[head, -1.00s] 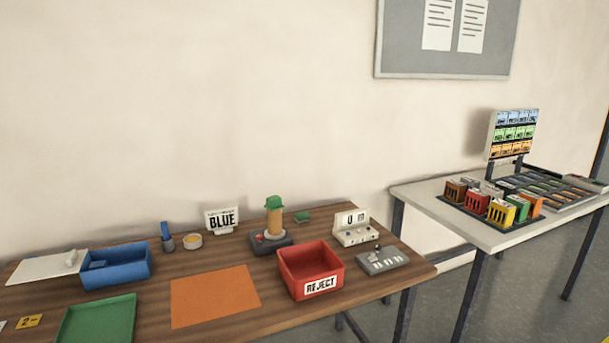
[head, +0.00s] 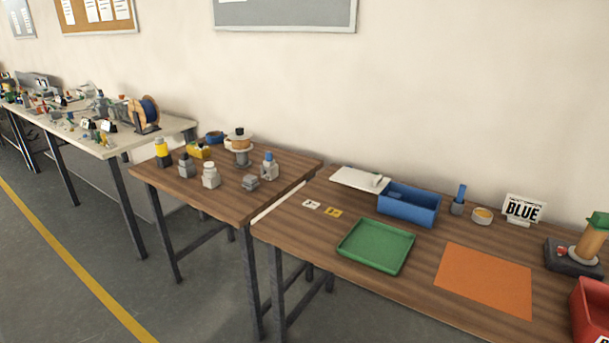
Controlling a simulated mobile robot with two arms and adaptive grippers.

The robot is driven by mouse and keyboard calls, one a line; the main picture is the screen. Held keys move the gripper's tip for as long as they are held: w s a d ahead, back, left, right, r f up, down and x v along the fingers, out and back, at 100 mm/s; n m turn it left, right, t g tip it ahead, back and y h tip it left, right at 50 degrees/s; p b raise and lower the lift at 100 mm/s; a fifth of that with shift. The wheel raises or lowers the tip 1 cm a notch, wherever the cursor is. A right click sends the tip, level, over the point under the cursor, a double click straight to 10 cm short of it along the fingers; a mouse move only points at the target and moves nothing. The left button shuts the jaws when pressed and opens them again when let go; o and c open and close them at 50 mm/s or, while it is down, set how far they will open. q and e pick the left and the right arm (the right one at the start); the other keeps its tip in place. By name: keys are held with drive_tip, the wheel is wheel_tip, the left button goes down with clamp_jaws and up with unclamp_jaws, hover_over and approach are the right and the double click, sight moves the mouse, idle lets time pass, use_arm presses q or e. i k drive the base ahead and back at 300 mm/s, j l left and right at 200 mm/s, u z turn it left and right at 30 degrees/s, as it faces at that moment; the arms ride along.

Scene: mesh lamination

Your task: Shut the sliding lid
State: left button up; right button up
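A blue bin (head: 408,207) stands on the wooden table at the right. A flat white panel with a small raised block (head: 358,179) lies at its left and reaches the bin's left edge; it may be the sliding lid. The blue bin's top looks open, and I see into it. I cannot tell whether the panel runs in the bin's rim or lies beside it. Neither of my grippers is in view.
A green tray (head: 376,246), an orange mat (head: 484,280), a BLUE sign (head: 522,208) and a red bin (head: 590,312) share the table. A second wooden table (head: 215,205) with several small parts stands left. Grey floor in front is clear.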

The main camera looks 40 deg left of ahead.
sight(374, 184)
drive_tip(key=u, duration=0.85)
drive_tip(key=j+z, duration=0.2)
drive_tip(key=j, duration=0.25)
